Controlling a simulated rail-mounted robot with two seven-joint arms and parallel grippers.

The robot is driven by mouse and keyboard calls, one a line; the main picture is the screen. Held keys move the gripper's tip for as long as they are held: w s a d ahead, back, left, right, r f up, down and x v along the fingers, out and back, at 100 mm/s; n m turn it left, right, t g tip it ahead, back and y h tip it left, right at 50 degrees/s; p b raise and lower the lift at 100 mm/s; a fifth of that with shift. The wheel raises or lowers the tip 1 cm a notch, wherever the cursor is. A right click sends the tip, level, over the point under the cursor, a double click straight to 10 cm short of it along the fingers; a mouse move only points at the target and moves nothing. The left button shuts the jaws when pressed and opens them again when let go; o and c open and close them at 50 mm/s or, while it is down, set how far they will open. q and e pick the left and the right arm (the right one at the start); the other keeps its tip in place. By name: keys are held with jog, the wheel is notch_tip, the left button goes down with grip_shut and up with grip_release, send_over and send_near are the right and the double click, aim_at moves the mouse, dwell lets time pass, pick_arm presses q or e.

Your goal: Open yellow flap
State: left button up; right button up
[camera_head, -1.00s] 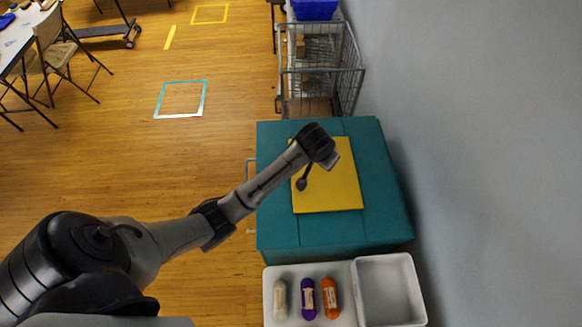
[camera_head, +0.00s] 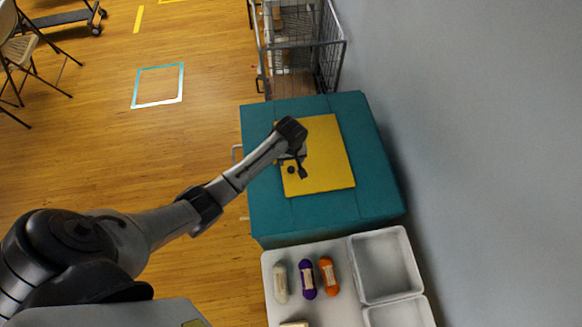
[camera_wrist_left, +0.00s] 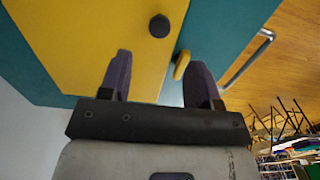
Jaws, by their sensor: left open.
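The yellow flap (camera_head: 328,160) lies flat and closed on top of a teal cabinet (camera_head: 365,130). In the left wrist view the flap (camera_wrist_left: 90,40) fills the upper left, with a round black knob (camera_wrist_left: 159,26) on it. A small yellow tab (camera_wrist_left: 181,64) stands at the flap's edge. My left gripper (camera_head: 298,168) is over the flap's left edge. In the wrist view its open fingers (camera_wrist_left: 160,58) straddle the tab in the picture, which appears closer to the right finger. I cannot tell whether they touch it. My right gripper is not in view.
A white tray (camera_head: 342,308) with a cream, a purple and an orange yarn roll and empty white bins (camera_head: 385,265) is in front of the cabinet. A wire cart (camera_head: 300,45) stands behind it. A wall (camera_head: 480,150) closes the right side.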

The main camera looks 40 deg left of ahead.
aim_at(291, 169)
pick_arm(q)
notch_tip(291, 169, down, 8)
dwell(0.4)
jog(key=shift+c, duration=0.2)
grip_shut()
dwell(0.4)
